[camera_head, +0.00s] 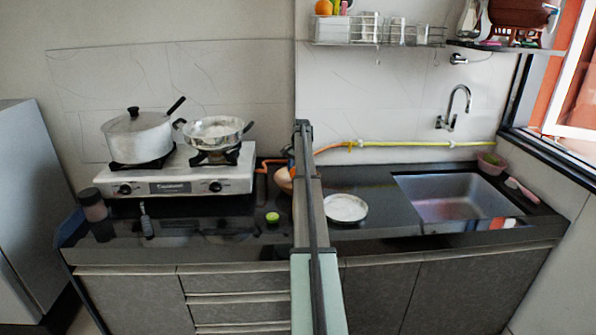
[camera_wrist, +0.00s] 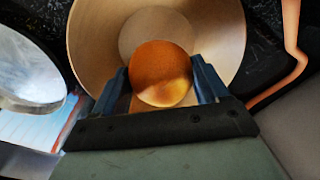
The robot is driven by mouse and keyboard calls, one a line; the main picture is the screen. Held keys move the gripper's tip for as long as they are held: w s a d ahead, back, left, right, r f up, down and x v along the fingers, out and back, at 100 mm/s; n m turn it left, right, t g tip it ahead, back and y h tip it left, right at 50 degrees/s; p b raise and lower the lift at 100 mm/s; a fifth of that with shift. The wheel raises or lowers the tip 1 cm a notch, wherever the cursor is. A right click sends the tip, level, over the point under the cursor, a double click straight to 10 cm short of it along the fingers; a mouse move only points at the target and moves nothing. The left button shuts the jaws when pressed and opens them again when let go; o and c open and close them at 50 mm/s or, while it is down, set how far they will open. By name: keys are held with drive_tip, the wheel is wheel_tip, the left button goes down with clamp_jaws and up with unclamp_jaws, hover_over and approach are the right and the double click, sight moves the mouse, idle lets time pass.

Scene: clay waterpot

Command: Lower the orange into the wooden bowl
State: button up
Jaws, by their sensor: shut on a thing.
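The orange (camera_wrist: 160,72) sits between the two blue fingers of my gripper (camera_wrist: 160,80), which is shut on it. In the wrist view the wooden bowl (camera_wrist: 90,42) opens wide around and beyond the orange, with the orange over its inside. I cannot tell whether the orange touches the bowl. In the head view a small part of the bowl (camera_head: 284,181) shows on the counter at the left of my arm. My arm hides the rest of it, and the held orange and fingertips are hidden or too small to make out there.
A stove (camera_head: 190,172) with a pot (camera_head: 138,135) and a pan (camera_head: 215,131) stands left of the bowl. A white plate (camera_head: 346,208) lies to the right, before the sink (camera_head: 456,197). A green item (camera_head: 272,217) lies in front. An orange hose (camera_head: 330,149) runs behind.

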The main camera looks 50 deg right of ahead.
drive_tip(key=shift+f, duration=1.75)
idle(1.2)
idle(0.4)
drive_tip(key=o, duration=1.1)
drive_tip(key=shift+o, duration=0.2)
drive_tip(key=r, duration=0.8)
drive_tip(key=s+r, duration=0.1)
drive_tip(key=r, duration=0.3)
drive_tip(key=shift+r, duration=0.4)
drive_tip(key=shift+s+r, duration=0.1)
drive_tip(key=shift+r, duration=0.4)
drive_tip(key=shift+s, duration=0.1)
